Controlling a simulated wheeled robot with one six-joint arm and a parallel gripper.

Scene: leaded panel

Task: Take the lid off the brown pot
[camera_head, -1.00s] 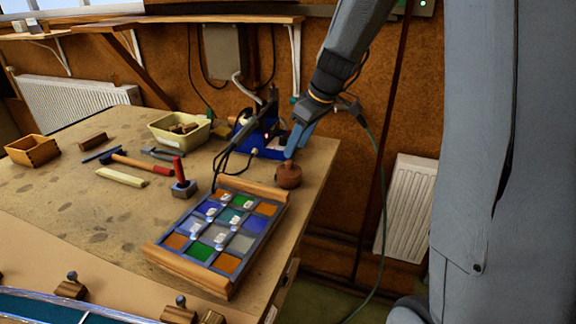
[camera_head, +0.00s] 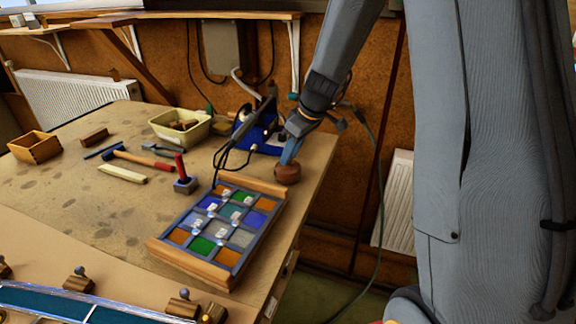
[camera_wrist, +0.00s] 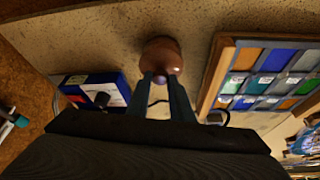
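The brown pot (camera_head: 287,174) stands near the right edge of the workbench (camera_head: 110,215). It is small and rounded, and it also shows in the wrist view (camera_wrist: 161,52). A small round knob (camera_wrist: 160,80) shows at its near side in the wrist view; the seam of the lid is too small to make out. My gripper (camera_head: 288,162) points down at the top of the pot. In the wrist view its two fingers (camera_wrist: 161,82) are apart, one on each side of the knob. Whether they touch it cannot be told.
A leaded glass panel (camera_head: 177,264) lies close left of the pot. A blue soldering unit (camera_head: 250,133) with black cables stands behind. The bench edge is close on the right.

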